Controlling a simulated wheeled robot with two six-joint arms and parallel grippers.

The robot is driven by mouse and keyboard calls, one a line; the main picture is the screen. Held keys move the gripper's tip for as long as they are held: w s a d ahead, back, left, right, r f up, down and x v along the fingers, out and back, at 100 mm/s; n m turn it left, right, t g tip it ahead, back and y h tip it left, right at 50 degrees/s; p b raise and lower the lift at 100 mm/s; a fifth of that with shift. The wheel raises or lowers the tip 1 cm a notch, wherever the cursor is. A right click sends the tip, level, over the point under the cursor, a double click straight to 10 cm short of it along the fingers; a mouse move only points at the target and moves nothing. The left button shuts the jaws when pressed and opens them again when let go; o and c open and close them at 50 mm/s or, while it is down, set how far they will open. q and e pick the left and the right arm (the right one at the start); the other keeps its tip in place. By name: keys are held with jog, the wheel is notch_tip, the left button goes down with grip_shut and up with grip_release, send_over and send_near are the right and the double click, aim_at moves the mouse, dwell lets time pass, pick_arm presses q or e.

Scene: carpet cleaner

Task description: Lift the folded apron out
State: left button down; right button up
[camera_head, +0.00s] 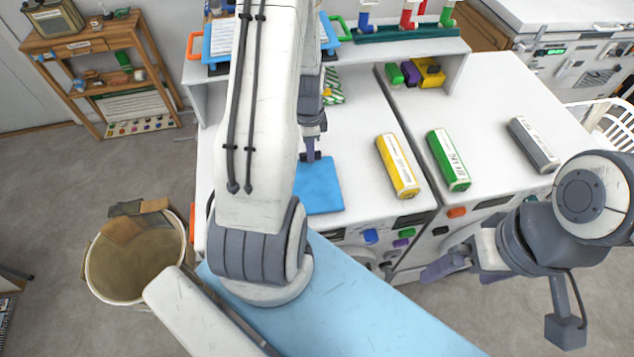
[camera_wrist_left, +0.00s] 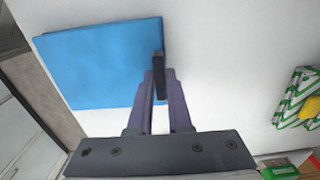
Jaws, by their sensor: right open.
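The folded apron appears as a flat blue square (camera_head: 319,190) lying on the white machine top, near its front left edge. It also shows in the left wrist view (camera_wrist_left: 95,62), filling the upper left. My left gripper (camera_head: 311,156) points down at the apron's back edge. In the left wrist view its fingers (camera_wrist_left: 158,75) are close together at the apron's edge; whether they pinch cloth I cannot tell. My right gripper (camera_head: 452,268) is open and empty, in front of the machines at the right, away from the apron.
Yellow (camera_head: 398,166), green (camera_head: 449,160) and grey (camera_head: 534,144) boxes lie on the white tops to the right. A green-striped packet (camera_head: 333,88) lies behind. A bin (camera_head: 128,268) with brown cloth stands on the floor at left. A shelf (camera_head: 420,49) runs along the back.

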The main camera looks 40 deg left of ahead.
pick_arm(q)
jog(key=shift+r+p, duration=0.7)
jog(key=shift+r, duration=0.15)
jog(key=shift+r+p, duration=1.5)
jog(key=shift+r, duration=0.2)
